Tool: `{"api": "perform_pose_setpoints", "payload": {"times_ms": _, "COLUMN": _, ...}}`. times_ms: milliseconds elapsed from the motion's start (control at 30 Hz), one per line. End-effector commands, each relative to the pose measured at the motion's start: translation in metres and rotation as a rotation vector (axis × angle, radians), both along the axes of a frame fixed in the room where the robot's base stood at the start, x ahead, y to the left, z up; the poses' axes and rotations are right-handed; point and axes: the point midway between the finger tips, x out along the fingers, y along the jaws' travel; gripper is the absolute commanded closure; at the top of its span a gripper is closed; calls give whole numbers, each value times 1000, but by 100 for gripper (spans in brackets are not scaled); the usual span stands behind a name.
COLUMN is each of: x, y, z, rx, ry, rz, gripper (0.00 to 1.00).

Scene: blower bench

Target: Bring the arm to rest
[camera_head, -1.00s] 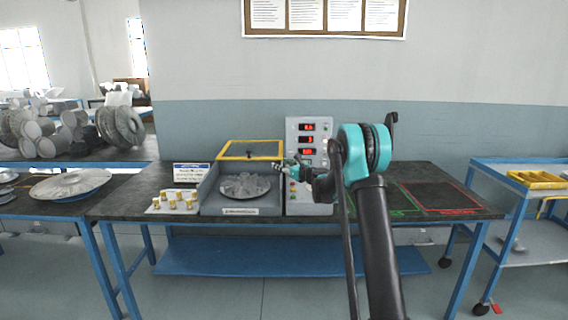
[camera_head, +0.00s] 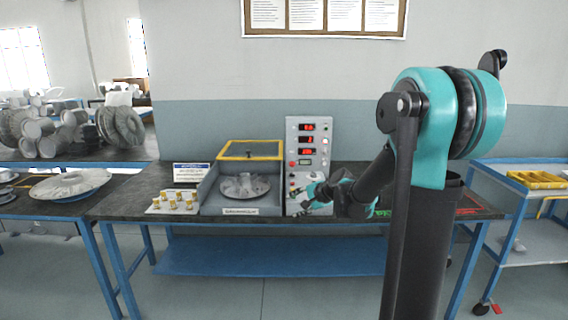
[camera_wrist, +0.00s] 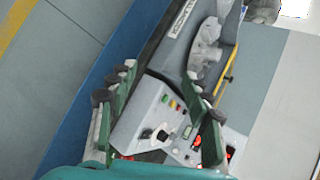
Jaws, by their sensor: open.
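My gripper (camera_head: 300,197) is in front of the lower part of the grey control panel (camera_head: 308,135), in the head view. In the wrist view its two dark-padded fingers (camera_wrist: 158,105) are spread apart with nothing between them. The control panel (camera_wrist: 160,118) shows behind and between the fingers, with its buttons and a dark knob. My arm is bent and fills the right of the head view, hiding the right part of the bench.
The balancing machine (camera_head: 240,208) holds a finned impeller (camera_head: 245,186), its yellow-framed cover (camera_head: 250,149) raised. Brass weights (camera_head: 172,201) stand on a pale plate at left. A blue cart (camera_head: 545,200) with a yellow tray (camera_head: 537,179) stands at right. The bench's blue lower shelf (camera_head: 250,256) is bare.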

Motion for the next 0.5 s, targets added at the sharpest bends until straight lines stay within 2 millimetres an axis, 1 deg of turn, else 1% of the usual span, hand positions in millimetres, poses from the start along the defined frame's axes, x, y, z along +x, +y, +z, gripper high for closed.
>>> {"api": "perform_pose_setpoints", "payload": {"times_ms": 33, "x": -27, "y": -9, "z": -8, "rx": -85, "ry": -14, "rz": 43, "gripper": 50}}
{"api": "perform_pose_setpoints", "payload": {"times_ms": 67, "x": -42, "y": -14, "z": -13, "rx": -138, "ry": -21, "rz": 71, "gripper": 50}}
{"api": "perform_pose_setpoints", "payload": {"times_ms": 100, "x": -62, "y": -22, "z": -20, "rx": -208, "ry": -32, "rz": 109, "gripper": 50}}
{"api": "perform_pose_setpoints", "payload": {"times_ms": 167, "x": -91, "y": -33, "z": -32, "rx": -312, "ry": -42, "rz": 168, "gripper": 50}}
{"api": "perform_pose_setpoints", "payload": {"times_ms": 200, "x": -111, "y": -42, "z": -40, "rx": -382, "ry": -47, "rz": 210, "gripper": 50}}
{"api": "perform_pose_setpoints", "payload": {"times_ms": 267, "x": -141, "y": -55, "z": -52, "rx": -483, "ry": -52, "rz": 273, "gripper": 50}}
{"api": "perform_pose_setpoints", "payload": {"times_ms": 300, "x": -161, "y": -64, "z": -61, "rx": -548, "ry": -53, "rz": 315, "gripper": 50}}
{"api": "perform_pose_setpoints", "payload": {"times_ms": 367, "x": -191, "y": -79, "z": -74, "rx": -646, "ry": -51, "rz": 380, "gripper": 50}}
{"api": "perform_pose_setpoints", "payload": {"times_ms": 400, "x": -210, "y": -88, "z": -82, "rx": -707, "ry": -48, "rz": 423, "gripper": 50}}
{"api": "perform_pose_setpoints", "payload": {"times_ms": 500, "x": -252, "y": -110, "z": -101, "rx": -842, "ry": -34, "rz": 523, "gripper": 50}}
